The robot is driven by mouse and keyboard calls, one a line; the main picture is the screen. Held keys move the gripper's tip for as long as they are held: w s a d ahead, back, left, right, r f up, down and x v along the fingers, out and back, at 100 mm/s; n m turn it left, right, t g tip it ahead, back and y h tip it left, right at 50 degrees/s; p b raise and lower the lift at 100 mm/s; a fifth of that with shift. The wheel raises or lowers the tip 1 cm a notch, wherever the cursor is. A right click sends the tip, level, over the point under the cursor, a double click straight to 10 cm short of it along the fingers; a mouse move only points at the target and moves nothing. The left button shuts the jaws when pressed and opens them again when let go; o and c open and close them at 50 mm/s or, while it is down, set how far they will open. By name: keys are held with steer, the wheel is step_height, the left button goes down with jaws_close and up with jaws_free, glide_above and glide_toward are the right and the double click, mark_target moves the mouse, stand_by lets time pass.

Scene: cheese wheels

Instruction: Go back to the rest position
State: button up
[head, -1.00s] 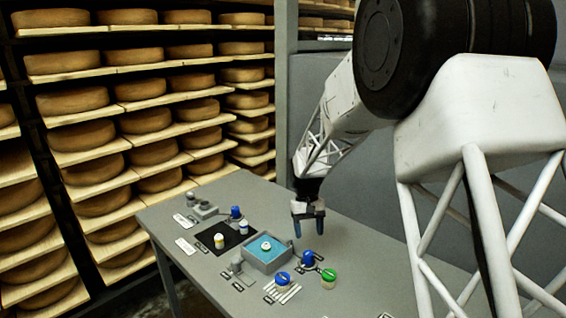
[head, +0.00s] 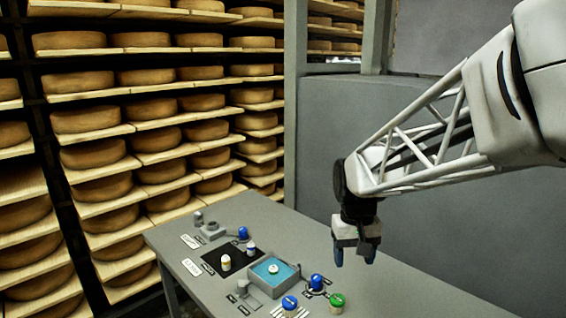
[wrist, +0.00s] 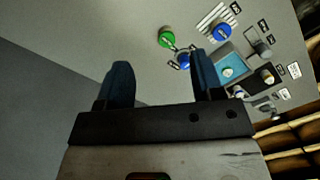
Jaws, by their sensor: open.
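My gripper (head: 355,256) hangs above the back right part of the grey table (head: 205,272) in the head view. Its two blue fingers are apart with nothing between them. It also shows in the wrist view (wrist: 160,85), where the open fingers have bare table and floor between and beyond them. The small items on the table all stand apart from the fingers.
A blue-lined tray (head: 257,287) holds a small white-topped item. A black mat (head: 216,262) carries white containers. Blue-capped jars (head: 289,303) and a green-capped jar (head: 337,301) stand nearer. Shelves of cheese wheels (head: 95,154) line the left. The table's right side is clear.

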steer(key=s+d+t, duration=0.1)
steer(key=s, duration=0.9)
steer(key=s+d+r+m+t, duration=0.1)
steer(key=s+d+t, duration=0.1)
steer(key=s, duration=0.9)
steer(key=shift+r, duration=0.3)
